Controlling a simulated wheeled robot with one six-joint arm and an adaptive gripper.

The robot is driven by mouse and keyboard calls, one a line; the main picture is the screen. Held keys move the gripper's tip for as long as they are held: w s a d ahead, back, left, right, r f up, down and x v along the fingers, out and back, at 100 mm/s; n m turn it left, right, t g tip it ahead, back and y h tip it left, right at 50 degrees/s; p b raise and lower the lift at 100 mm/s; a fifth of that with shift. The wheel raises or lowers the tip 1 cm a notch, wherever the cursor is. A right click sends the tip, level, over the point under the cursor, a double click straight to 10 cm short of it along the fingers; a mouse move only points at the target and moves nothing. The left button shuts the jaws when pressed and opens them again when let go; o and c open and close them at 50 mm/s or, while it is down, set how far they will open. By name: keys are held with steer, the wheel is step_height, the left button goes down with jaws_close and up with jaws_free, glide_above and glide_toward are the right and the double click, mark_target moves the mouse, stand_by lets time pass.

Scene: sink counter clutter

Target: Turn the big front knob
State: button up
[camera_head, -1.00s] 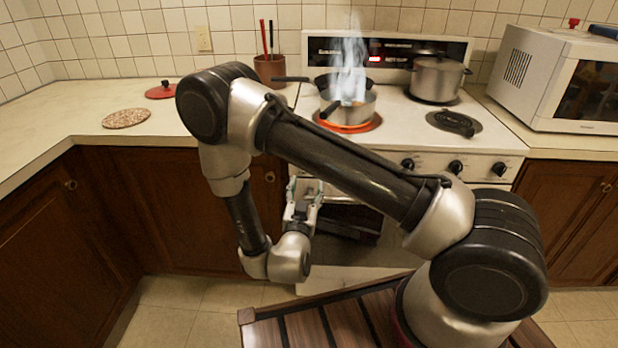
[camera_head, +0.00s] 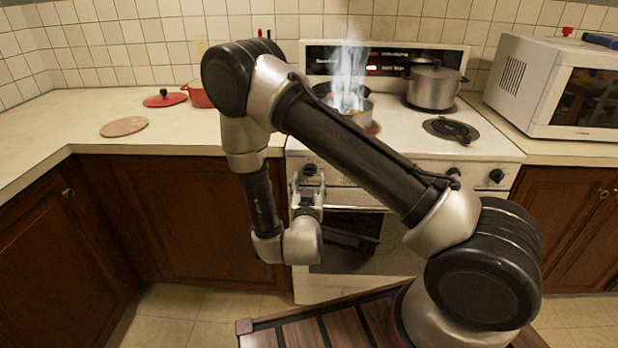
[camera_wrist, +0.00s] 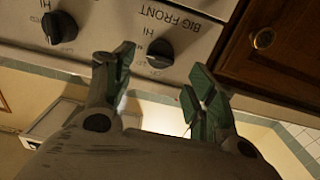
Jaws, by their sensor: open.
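The big front knob (camera_wrist: 160,53) is black, on the white stove panel beside the printed words BIG FRONT, which appear upside down in the wrist view. In the head view the knob (camera_head: 310,170) is at the left end of the stove front, just above my fingertips. My gripper (camera_wrist: 158,82) is open and empty, with one finger to each side of the knob in the picture. The fingertips look short of the knob; I see no contact. In the head view my gripper (camera_head: 308,191) points up toward the panel.
A second knob (camera_wrist: 59,27) is beside it in the wrist view. A smoking pan (camera_head: 352,108) stands on the left burner, partly hidden by my arm. A steel pot (camera_head: 433,86) is behind the bare right burner. Wooden cabinets (camera_head: 170,215) flank the stove.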

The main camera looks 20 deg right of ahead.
mark_target(310, 173)
steer(key=x, duration=0.5)
steer(key=shift+w+d, duration=0.1)
steer(key=shift+w, duration=0.1)
steer(key=c, duration=1)
